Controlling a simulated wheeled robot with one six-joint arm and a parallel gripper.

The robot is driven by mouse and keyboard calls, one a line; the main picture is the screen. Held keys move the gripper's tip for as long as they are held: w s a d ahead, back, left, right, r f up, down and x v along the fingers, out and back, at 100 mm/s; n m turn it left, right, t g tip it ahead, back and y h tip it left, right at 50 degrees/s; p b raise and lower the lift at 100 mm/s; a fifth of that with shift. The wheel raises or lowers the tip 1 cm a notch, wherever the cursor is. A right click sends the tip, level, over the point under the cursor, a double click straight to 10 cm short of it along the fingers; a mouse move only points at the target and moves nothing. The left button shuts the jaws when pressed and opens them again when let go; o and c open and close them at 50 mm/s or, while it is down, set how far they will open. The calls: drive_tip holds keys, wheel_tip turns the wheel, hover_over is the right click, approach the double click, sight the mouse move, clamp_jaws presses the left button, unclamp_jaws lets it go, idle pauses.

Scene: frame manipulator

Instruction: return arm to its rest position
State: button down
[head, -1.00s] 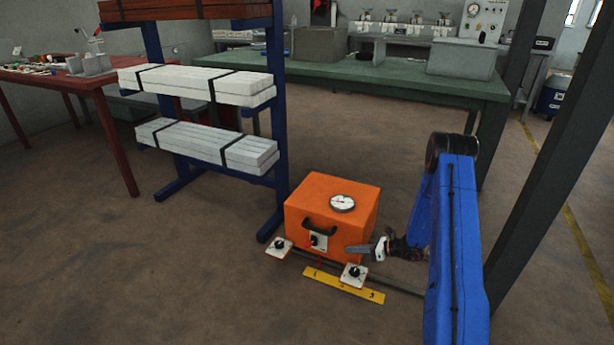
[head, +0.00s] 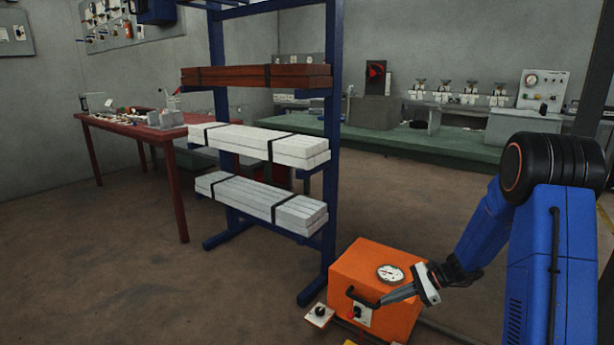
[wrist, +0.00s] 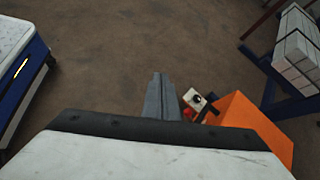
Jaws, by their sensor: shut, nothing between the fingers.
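My gripper (head: 398,294) is at the lower right in the head view, at the end of my blue arm. Its fingers are shut with nothing between them and point left. In that view they overlap the front of the orange box (head: 345,271) near its black handle; I cannot tell whether they touch it. In the wrist view, my gripper (wrist: 155,97) shows as closed grey fingers pointing over the floor. The orange box (wrist: 252,130) is to their right in that view.
A blue rack (head: 333,150) holding bundled white bars (head: 262,198) and red-brown bars (head: 255,76) stands left of the box. A small plate with a black knob (head: 319,315) is by the box. A red table (head: 176,131) is farther left. Open floor (head: 110,255) lies in front.

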drive_tip(key=s+a+r+n+h, duration=0.1)
drive_tip(key=s+r+n+h, duration=0.4)
drive_tip(key=s+r, duration=0.65)
drive_tip(key=s+a+r+n+h, duration=0.2)
drive_tip(key=s+r+n, duration=0.55)
drive_tip(key=s, duration=0.75)
drive_tip(key=s+d+r+n+t+h, duration=0.1)
drive_tip(key=s+d+n+h, duration=0.1)
drive_tip(key=s, duration=0.3)
drive_tip(key=s+d+r+n+t+h, duration=0.1)
drive_tip(key=s+d+r+n+t, duration=0.1)
drive_tip(key=s, duration=0.3)
drive_tip(key=shift+s+d+r+h, duration=0.25)
drive_tip(key=shift+s+d+h, duration=0.15)
drive_tip(key=shift+d, duration=0.1)
